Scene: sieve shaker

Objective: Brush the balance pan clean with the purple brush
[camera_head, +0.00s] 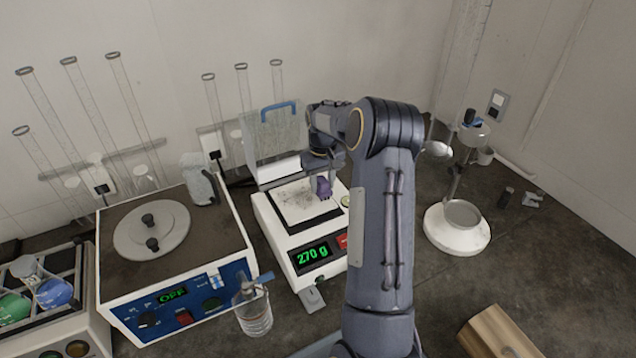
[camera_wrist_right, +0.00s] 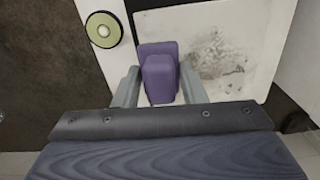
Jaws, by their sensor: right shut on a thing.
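The balance (camera_head: 283,253) stands in the middle of the bench, its display reading 270 g. Its white square pan (camera_head: 290,207) has a grey, speckled smudge of dirt, which also shows in the right wrist view (camera_wrist_right: 222,62). My right gripper (camera_head: 322,178) is shut on the purple brush (camera_head: 323,188) above the right part of the pan. In the right wrist view the purple brush (camera_wrist_right: 159,78) sits between the fingers, to the left of the smudge. I cannot tell whether its lower end touches the pan. My left gripper is not in view.
A clear shield with a blue handle (camera_head: 279,106) stands behind the pan. A hotplate box reading OFF (camera_head: 172,300) and a wash bottle (camera_head: 252,308) are to the left. A white stand (camera_head: 458,238) is right. A wooden block (camera_head: 496,335) lies front right.

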